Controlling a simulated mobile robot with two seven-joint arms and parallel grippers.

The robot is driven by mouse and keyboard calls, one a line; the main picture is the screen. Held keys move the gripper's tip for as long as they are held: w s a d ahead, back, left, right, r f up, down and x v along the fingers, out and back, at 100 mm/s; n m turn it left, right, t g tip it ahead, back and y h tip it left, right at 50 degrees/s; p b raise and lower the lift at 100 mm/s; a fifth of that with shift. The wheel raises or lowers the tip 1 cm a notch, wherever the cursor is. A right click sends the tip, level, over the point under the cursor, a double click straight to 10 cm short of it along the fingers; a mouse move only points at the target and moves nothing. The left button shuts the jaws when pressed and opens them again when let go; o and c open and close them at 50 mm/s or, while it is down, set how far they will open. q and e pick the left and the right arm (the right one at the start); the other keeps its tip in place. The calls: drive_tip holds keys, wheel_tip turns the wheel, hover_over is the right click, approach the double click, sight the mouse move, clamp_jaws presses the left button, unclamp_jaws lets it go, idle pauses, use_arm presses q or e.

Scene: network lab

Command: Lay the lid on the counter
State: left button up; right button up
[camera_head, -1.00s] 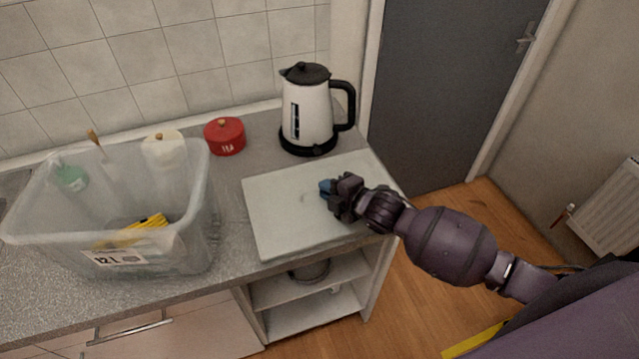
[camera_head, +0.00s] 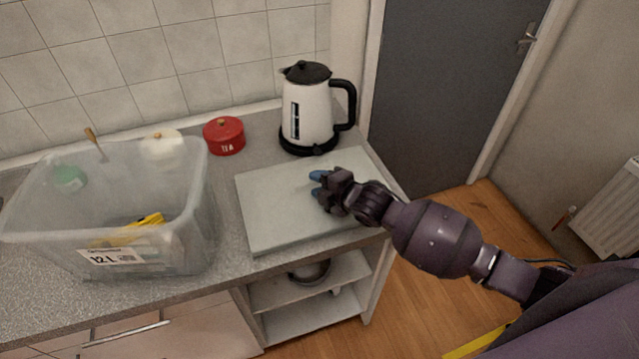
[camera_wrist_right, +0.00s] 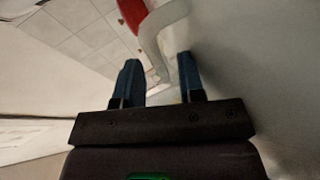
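The lid (camera_head: 275,210) is a pale grey-white, flat rectangular panel. It lies flat at the right end of the speckled grey counter (camera_head: 222,240), in front of the kettle. My right gripper (camera_head: 317,184) is over the lid's middle right, with its two blue fingertips apart. In the wrist view the fingers of my right gripper (camera_wrist_right: 160,80) are spread, with a pale curved handle-like piece (camera_wrist_right: 152,42) in and beyond the gap. The lid's pale surface (camera_wrist_right: 260,70) seems to fill the right side there. Whether the fingers touch the handle is unclear. My left gripper is not in view.
An open clear plastic tub (camera_head: 198,215) with items inside stands left of the lid. A red pot (camera_head: 224,136) and a white kettle (camera_head: 308,115) with a black handle stand behind the lid. Open shelves (camera_head: 300,292) are under the counter's right end.

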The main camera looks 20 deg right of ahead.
drive_tip(key=v, duration=1.2)
drive_tip(key=shift+a+r, duration=0.1)
drive_tip(key=shift+r, duration=0.05)
drive_tip(key=shift+s, duration=0.1)
drive_tip(key=shift+s+a+f+m+h, duration=0.1)
drive_tip(key=shift+s+f+m+h, duration=0.15)
drive_tip(key=shift+m, duration=0.25)
drive_tip(key=s+d+f+m+g+h, duration=0.1)
drive_tip(key=s+d+m+g+h, duration=0.15)
drive_tip(key=s+m, duration=0.5)
drive_tip(key=s+d+f+m+g+h, duration=0.1)
drive_tip(key=s+f+m+g+h, duration=0.15)
drive_tip(key=s+m, duration=0.45)
drive_tip(key=s+d+f+m+g+h, duration=0.1)
drive_tip(key=s+d+m+g+h, duration=0.1)
drive_tip(key=s+m+g, duration=0.5)
drive_tip(key=w+f+n+t+b, duration=0.1)
drive_tip(key=w+f+t, duration=0.4)
drive_tip(key=f+t, duration=0.6)
drive_tip(key=shift+w+d+f+n+y, duration=0.15)
drive_tip(key=shift+w+d+n+y, duration=0.1)
drive_tip(key=shift+n+y, duration=0.25)
